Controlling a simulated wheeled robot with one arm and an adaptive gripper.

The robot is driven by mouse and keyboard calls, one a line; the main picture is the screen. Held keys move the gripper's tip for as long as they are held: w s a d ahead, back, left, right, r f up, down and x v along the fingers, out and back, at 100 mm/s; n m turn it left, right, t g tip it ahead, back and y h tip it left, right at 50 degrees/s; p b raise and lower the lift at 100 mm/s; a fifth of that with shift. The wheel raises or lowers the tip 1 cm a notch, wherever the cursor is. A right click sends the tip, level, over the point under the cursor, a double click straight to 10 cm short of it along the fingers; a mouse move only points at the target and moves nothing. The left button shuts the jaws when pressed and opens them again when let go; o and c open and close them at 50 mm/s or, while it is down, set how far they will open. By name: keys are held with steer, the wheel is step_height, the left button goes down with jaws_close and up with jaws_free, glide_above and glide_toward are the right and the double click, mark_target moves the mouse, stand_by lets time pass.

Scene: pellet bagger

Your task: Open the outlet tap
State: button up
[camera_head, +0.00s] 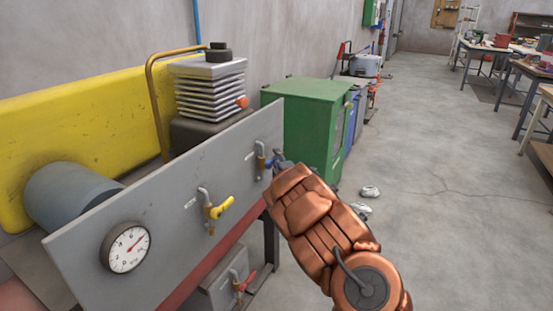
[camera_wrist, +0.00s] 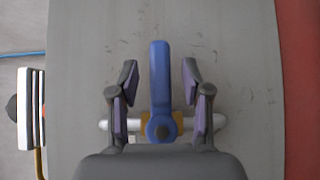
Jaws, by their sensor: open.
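A tap with a blue lever (camera_head: 271,162) sits at the right end of the grey panel (camera_head: 150,205). In the wrist view the blue lever (camera_wrist: 160,85) lies across its pipe (camera_wrist: 205,124). My gripper (camera_head: 280,160) is at this tap. In the wrist view my gripper (camera_wrist: 160,82) is open, one finger on each side of the lever, with gaps visible. A yellow-lever tap (camera_head: 218,208) is mid-panel, and a red-lever tap (camera_head: 243,282) is below. The tap labels are too small to read, so I cannot tell which is the outlet tap.
A pressure gauge (camera_head: 126,248) is at the panel's left. A green cabinet (camera_head: 300,125) stands just beyond my gripper. A finned black and grey unit (camera_head: 208,90) is behind the panel. The floor (camera_head: 440,190) to the right is mostly clear; workbenches stand farther off.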

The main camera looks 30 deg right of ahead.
steer(key=shift+x, duration=0.9)
jaws_close()
